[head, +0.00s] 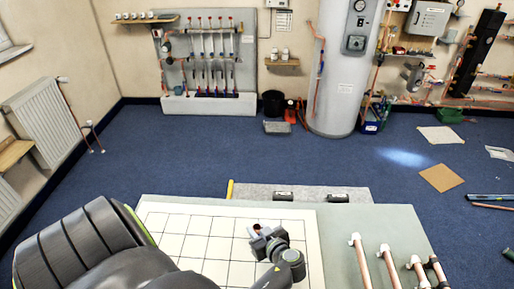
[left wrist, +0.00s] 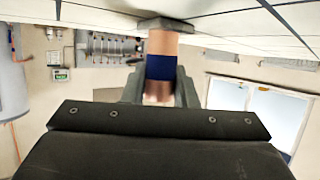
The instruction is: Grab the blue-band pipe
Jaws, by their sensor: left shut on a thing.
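In the left wrist view the blue-band pipe (left wrist: 161,67) is a copper tube with a wide dark blue band. It stands between the two fingers of my left gripper (left wrist: 160,92), which is shut on it. The pipe's far end meets a small grey-brown square piece (left wrist: 165,23) against the white tiled surface. In the head view my left gripper (head: 267,241) is over the white tiled board; only a small dark reddish end of the pipe (head: 257,228) shows there, the rest is hidden. My right gripper is not in view.
The white tiled board (head: 185,222) lies on a pale green table (head: 405,222). Several copper pipes with white ends (head: 361,262) lie at the table's right. A grey strip (head: 310,190) with two black pieces (head: 284,196) runs along the back edge. Blue floor lies beyond.

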